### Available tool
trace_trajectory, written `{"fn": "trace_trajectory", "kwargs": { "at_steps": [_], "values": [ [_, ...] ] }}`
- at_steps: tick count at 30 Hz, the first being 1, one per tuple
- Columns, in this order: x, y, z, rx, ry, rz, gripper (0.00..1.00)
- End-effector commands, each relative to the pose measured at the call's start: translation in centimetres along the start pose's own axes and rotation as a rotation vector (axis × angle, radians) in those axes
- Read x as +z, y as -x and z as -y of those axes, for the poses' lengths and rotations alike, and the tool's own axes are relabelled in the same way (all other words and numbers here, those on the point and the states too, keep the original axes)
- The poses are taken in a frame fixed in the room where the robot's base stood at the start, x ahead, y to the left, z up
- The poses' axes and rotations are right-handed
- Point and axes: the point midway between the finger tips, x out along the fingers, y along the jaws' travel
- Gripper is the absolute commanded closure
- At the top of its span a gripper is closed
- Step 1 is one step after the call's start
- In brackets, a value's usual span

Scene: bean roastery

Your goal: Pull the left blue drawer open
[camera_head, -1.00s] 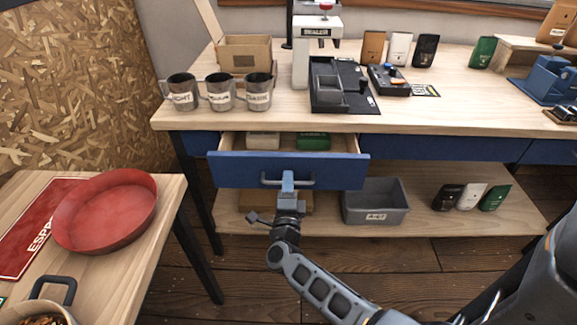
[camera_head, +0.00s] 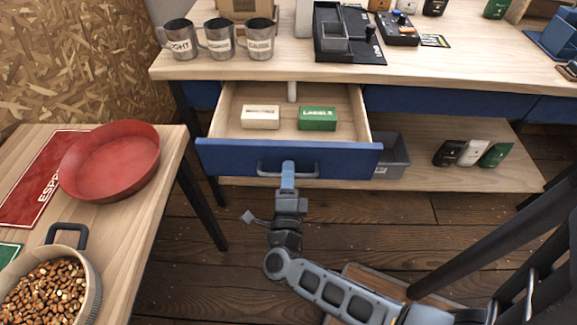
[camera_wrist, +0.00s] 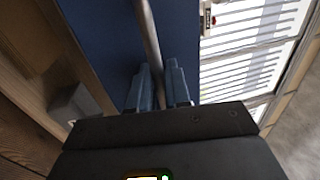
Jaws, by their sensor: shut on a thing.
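The left blue drawer (camera_head: 230,158) stands well out from under the workbench in the head view. Its inside shows a white box (camera_head: 260,117) and a green box labelled LABELS (camera_head: 317,118). My gripper (camera_head: 288,170) is at the middle of the drawer's grey bar handle (camera_head: 265,169). In the wrist view the two blue-grey fingers of my gripper (camera_wrist: 160,88) are closed around the handle bar (camera_wrist: 148,35), in front of the blue drawer front (camera_wrist: 100,30).
The workbench (camera_head: 210,73) carries several labelled metal cups and a black tray. A grey bin (camera_head: 393,160) and several bags stand on the lower shelf. At left, a side table (camera_head: 150,170) holds a red pan (camera_head: 110,160) and a pot of beans (camera_head: 85,275).

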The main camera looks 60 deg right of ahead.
Motion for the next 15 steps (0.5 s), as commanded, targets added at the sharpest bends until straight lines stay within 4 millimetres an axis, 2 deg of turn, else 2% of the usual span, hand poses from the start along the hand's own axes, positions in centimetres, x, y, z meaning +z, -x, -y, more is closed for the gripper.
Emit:
{"fn": "trace_trajectory", "kwargs": {
  "at_steps": [13, 14, 15],
  "values": [
    [-0.10, 0.31, -0.06, 0.002, 0.002, -0.001, 1.00],
    [-0.09, 0.30, -0.06, 0.002, 0.002, -0.001, 0.81],
    [-0.09, 0.30, -0.06, 0.002, 0.002, -0.001, 0.77]
  ]
}}
